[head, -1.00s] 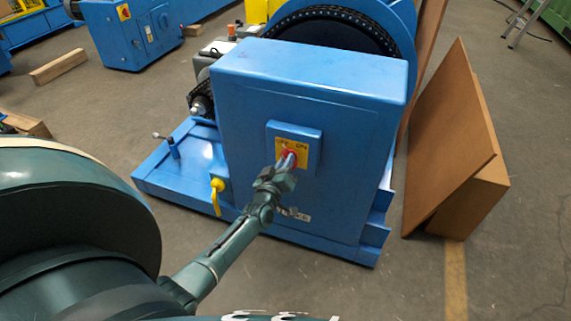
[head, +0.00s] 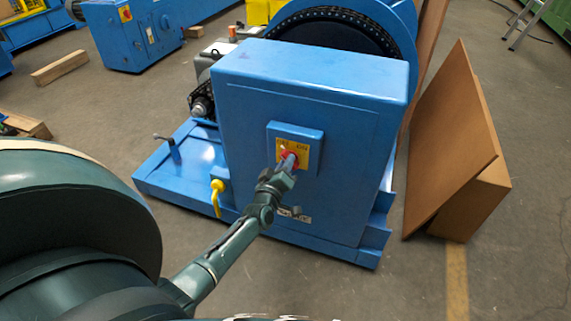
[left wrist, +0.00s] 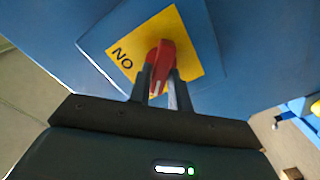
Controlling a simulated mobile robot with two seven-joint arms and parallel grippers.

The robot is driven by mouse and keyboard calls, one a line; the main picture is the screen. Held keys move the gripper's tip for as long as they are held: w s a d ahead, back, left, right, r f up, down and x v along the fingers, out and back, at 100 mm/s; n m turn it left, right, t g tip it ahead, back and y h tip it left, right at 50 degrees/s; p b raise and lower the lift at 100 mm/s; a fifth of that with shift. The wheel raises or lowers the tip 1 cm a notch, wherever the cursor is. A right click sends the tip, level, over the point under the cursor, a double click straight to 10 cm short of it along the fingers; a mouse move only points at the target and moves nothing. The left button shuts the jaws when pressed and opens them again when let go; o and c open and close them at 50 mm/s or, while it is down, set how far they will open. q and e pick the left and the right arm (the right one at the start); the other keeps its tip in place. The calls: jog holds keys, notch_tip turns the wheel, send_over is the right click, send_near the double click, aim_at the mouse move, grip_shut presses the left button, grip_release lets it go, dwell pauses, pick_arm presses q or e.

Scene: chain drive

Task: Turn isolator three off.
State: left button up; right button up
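A red rotary handle (head: 292,158) sits on a yellow plate (head: 303,152) on the front of a blue cabinet (head: 235,115). My left gripper (head: 286,167) reaches up to it from below. In the left wrist view, the red handle (left wrist: 165,55) stands between the two dark fingers of my left gripper (left wrist: 161,85), which close on its sides. The word ON shows upside down on the yellow plate (left wrist: 125,57), left of the handle. I cannot read an isolator number. My right gripper is not in view.
A brown board (head: 452,140) leans at the cabinet's right. A yellow hook-shaped part (head: 216,195) and a small lever (head: 165,140) are on the blue base at the left. A large chain wheel (head: 335,35) stands behind. The floor in front is clear.

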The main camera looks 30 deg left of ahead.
pick_arm(q)
jog(key=o, duration=0.4)
